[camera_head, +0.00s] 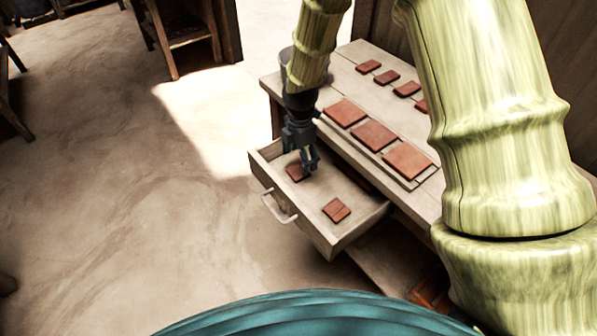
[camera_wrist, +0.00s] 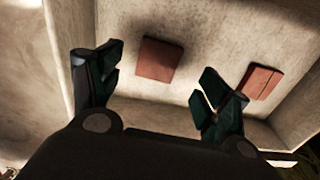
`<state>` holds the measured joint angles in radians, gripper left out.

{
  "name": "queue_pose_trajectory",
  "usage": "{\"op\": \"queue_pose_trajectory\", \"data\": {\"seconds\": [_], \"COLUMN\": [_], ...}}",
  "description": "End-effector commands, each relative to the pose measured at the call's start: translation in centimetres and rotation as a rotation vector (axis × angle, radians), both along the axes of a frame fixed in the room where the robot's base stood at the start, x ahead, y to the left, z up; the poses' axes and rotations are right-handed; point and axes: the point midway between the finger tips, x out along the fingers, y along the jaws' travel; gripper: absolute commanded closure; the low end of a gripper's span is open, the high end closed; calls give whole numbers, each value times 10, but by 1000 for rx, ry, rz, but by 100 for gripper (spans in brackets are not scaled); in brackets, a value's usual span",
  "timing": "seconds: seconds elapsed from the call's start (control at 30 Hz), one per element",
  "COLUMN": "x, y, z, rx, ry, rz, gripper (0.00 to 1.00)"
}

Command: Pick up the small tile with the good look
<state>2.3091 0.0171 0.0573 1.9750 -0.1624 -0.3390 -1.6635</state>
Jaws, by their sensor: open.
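Two small reddish tiles lie apart in an open drawer (camera_head: 318,240). One plain tile (camera_head: 293,173) is at the drawer's left back, partly behind my gripper (camera_head: 303,168). The other tile (camera_head: 336,210) is nearer the front right and shows a dark line across it. In the wrist view the plain tile (camera_wrist: 159,60) lies ahead, between the spread fingers of my gripper (camera_wrist: 158,88). The lined tile (camera_wrist: 263,83) is to the right, just beyond the right finger. My gripper is open and empty, above or in the drawer; its exact height is hard to tell.
The drawer has low walls and a front handle (camera_head: 279,207). On the wooden table (camera_head: 347,161) lie large tiles (camera_head: 375,134) in a row and several small tiles (camera_head: 387,77) behind. My arm covers the table's right part. The floor to the left is clear.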

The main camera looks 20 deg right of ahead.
Motion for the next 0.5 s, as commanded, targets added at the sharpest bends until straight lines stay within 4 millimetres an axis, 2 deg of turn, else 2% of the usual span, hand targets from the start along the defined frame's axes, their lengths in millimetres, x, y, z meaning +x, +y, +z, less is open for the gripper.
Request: {"op": "queue_pose_trajectory", "data": {"seconds": [0.3,0.5], "x": [0,0], "y": [4,4], "z": [-32,-47], "rx": [-1,0], "ry": [3,1], "rz": [0,-1], "gripper": [23,23]}}
